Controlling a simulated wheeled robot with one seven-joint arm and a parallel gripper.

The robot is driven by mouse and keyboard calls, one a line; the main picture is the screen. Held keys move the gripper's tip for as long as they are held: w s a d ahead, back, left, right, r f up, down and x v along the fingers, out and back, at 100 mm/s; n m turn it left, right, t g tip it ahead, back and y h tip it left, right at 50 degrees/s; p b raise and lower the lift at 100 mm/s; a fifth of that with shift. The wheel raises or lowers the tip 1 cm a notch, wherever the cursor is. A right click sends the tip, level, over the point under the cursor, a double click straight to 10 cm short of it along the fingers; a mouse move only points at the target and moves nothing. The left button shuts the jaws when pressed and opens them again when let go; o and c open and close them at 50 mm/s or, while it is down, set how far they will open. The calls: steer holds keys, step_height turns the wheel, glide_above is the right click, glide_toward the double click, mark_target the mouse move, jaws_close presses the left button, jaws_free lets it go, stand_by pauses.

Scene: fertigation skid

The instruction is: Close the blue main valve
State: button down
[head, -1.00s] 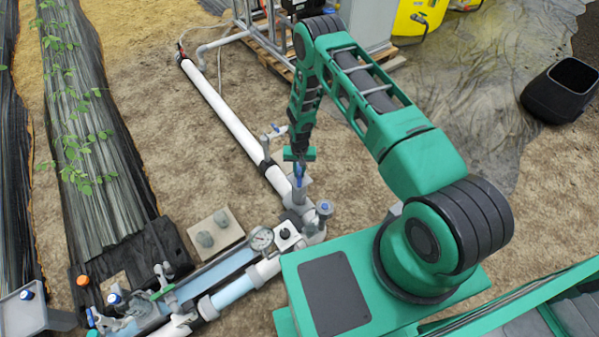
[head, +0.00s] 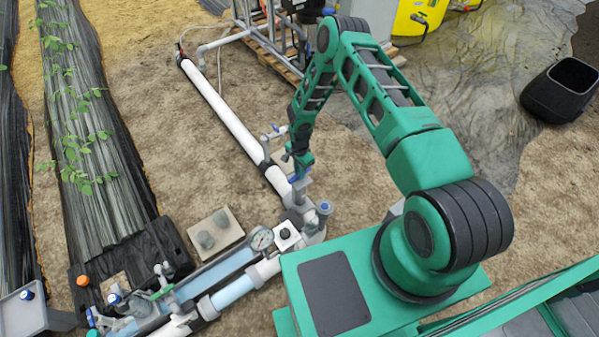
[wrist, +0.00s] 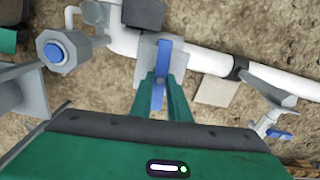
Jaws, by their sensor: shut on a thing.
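The blue main valve handle (wrist: 163,58) sits on a grey valve body (wrist: 147,53) in the white pipe. In the wrist view the handle looks crosswise to the pipe. My gripper (wrist: 161,92) is shut on it, with one green finger on each side. In the head view my gripper (head: 299,172) is at the top of the same valve, and only a little of the blue handle (head: 294,179) shows beneath the fingers. The rest of the handle is hidden there.
A grey fitting with a blue cap (head: 324,208) stands close beside the valve. A smaller side tap (head: 274,134) rises along the white pipe (head: 222,112). A pressure gauge (head: 261,239) is at the lower left. Bare soil lies around the pipe.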

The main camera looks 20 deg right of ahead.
steer(key=shift+w+a+m, duration=0.15)
steer(key=shift+a+m, duration=0.05)
steer(key=shift+m, duration=0.4)
steer(key=c, duration=1.8)
jaws_free()
steer(key=shift+o, duration=0.6)
steer(key=shift+d, duration=0.1)
step_height(320, 180, up, 11)
steer(key=shift+f, duration=0.15)
